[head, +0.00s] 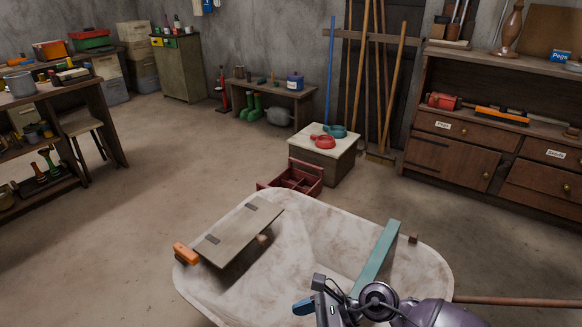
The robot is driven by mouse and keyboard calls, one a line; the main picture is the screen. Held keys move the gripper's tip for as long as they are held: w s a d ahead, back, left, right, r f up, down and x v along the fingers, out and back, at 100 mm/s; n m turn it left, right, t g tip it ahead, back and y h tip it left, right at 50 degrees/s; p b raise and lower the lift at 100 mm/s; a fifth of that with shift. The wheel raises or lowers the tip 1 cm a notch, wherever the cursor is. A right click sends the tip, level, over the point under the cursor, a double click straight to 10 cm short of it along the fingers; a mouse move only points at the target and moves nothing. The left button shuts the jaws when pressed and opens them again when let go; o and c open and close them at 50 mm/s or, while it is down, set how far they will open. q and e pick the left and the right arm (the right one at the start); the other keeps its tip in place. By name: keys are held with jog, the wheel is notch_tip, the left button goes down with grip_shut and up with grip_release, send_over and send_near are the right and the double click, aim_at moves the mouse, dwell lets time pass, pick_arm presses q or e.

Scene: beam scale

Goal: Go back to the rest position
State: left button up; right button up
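My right gripper (316,301) is at the bottom of the head view, over the near part of a pale, stained tub (325,222). A blue tip shows at its left side. The gap between its fingers does not show, so I cannot tell if it is open or shut. A teal bar (378,255) lies across the tub's right side and passes behind my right wrist; I cannot tell whether they touch. A grey-brown board (238,232) with two dark patches rests over the tub's left rim. My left gripper is not in view.
An orange block (186,253) sits at the tub's left rim. A red crate (292,181) stands beyond, by a wooden box (324,160) bearing red (324,142) and teal (337,131) pans. A workbench (500,130) stands right. The floor (130,225) at left is clear.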

notch_tip(320, 180, up, 7)
jog(key=s+m+t+y+p, duration=0.2)
jog(key=m+t+y, duration=0.35)
jog(key=m, duration=0.65)
jog(key=s+d+r+m+t+h+p, duration=0.15)
jog(key=d+m+t+h, duration=0.5)
jog(key=m, duration=0.85)
pick_arm(q)
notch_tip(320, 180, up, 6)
jog(key=p, duration=0.3)
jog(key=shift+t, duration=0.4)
pick_arm(e)
jog(key=s+d+f+m+h, duration=0.4)
jog(key=s+d+m, duration=0.4)
jog(key=m, duration=0.5)
jog(key=s+d+f+m+h, duration=0.4)
jog(key=s+d+m+h, duration=0.3)
jog(key=d+m, duration=0.3)
jog(key=s+m, duration=0.1)
jog(key=m, duration=0.2)
jog(key=shift+s+f+g, duration=0.2)
jog(key=shift+s+g, duration=0.1)
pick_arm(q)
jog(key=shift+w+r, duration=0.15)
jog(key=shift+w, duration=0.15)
